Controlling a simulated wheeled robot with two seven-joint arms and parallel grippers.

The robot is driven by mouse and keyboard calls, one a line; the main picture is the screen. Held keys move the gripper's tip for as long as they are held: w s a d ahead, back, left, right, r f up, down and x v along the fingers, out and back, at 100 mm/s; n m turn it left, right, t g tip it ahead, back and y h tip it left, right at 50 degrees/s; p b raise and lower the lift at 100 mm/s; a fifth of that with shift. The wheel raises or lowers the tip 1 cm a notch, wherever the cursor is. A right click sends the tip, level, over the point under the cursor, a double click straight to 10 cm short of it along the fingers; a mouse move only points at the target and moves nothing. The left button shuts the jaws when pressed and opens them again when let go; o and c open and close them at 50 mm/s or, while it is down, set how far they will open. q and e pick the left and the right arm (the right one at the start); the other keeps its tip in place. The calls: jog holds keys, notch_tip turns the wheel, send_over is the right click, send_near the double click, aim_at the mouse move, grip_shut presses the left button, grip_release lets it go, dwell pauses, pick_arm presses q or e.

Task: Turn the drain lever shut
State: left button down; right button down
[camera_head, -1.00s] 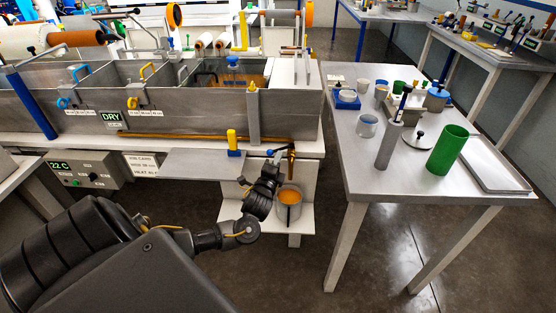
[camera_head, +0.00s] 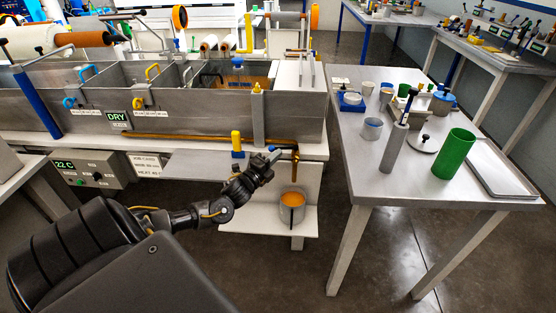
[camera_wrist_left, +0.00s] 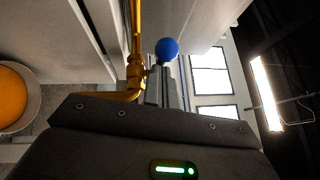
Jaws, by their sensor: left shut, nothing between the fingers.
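The drain lever, with a blue ball knob (camera_wrist_left: 167,49), is beside the brass drain pipe (camera_wrist_left: 135,72) in the left wrist view. In the head view the brass drain outlet (camera_head: 296,160) hangs at the right end of the tank's front. My left gripper (camera_head: 273,158) is shut and empty, just left of this outlet. Its fingers (camera_wrist_left: 165,92) point toward the blue knob in the wrist view; I cannot tell whether they touch the lever. In the head view the lever is mostly lost behind or against the gripper. My right gripper is not in view.
A grey bucket of orange resin (camera_head: 292,209) stands on a low white shelf (camera_head: 262,222) below the outlet. The side table (camera_head: 440,193) with cups and a green cylinder (camera_head: 453,153) stands to the right.

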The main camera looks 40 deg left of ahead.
pick_arm(q)
jog(key=shift+w+a, duration=0.2)
jog(key=shift+a, duration=0.3)
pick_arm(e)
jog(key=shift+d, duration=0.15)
pick_arm(q)
jog(key=shift+a+r, duration=0.15)
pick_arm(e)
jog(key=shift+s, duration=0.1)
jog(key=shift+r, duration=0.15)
